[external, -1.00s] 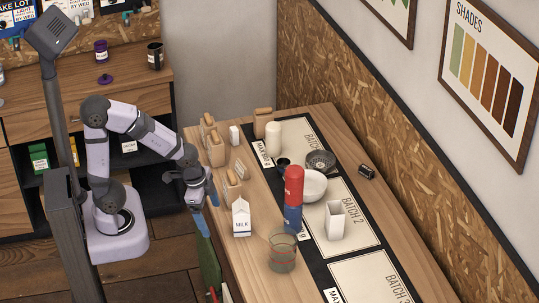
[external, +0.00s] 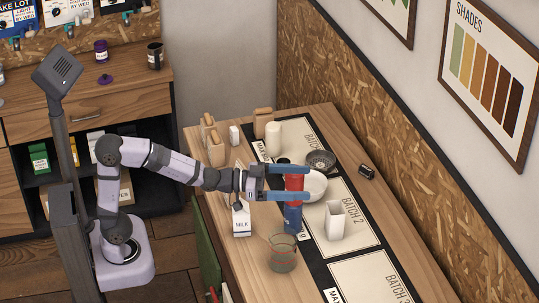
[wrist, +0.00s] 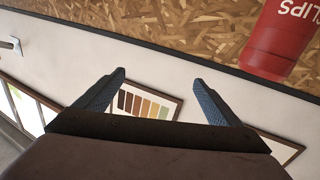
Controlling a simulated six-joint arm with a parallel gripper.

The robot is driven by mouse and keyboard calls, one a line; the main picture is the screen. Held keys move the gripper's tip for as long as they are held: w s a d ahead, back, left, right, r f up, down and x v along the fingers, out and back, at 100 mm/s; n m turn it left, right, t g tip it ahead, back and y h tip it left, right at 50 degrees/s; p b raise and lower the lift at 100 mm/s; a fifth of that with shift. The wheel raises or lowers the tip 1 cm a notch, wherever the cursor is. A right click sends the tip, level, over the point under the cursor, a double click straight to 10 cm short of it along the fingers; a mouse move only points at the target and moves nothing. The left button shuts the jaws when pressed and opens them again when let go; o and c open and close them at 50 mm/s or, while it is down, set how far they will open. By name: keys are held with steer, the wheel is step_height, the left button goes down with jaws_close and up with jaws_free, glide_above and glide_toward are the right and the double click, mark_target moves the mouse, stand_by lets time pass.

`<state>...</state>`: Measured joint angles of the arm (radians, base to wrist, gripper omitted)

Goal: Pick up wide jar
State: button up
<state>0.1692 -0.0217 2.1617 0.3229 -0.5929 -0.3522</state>
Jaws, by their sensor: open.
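No label in view names a wide jar, so I cannot tell for sure which vessel it is. A clear glass vessel (external: 283,262) stands open near the table's front edge. A red container (external: 294,183) sits above a blue one (external: 292,220). In the wrist view a red container (wrist: 282,38) marked "CLIPS" shows at the upper right, outside the jaws. My gripper (external: 310,183) is open and points sideways towards the wall, its fingers overlapping the red container in the external view. In the wrist view my gripper (wrist: 158,76) has nothing between its fingers.
A milk carton (external: 242,223) stands below my wrist. A white bowl (external: 318,187), a square white vase (external: 335,222), a dark dish (external: 320,159) and a white cylinder (external: 273,137) stand around the mats. The mat (external: 370,280) at the near end is clear.

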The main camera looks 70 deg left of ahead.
step_height(320, 180, down, 2)
steer(key=d+h+b, duration=0.1)
steer(key=b, duration=0.1)
steer(key=m+g+h+b, duration=0.2)
steer(key=m+b, duration=0.1)
steer(key=b, duration=0.4)
glide_toward(296, 244)
steer(key=shift+w+d+f, duration=0.15)
steer(key=shift+w+f, duration=0.7)
steer(key=shift+w, duration=0.3)
steer(key=shift+r+p+x, duration=0.15)
steer(key=shift+p+x, duration=0.05)
steer(key=shift+x, duration=1.65)
steer(key=shift+r+p+x, duration=0.1)
steer(key=shift+p+x, duration=0.1)
steer(key=shift+x, duration=1.65)
steer(key=c, duration=1.6)
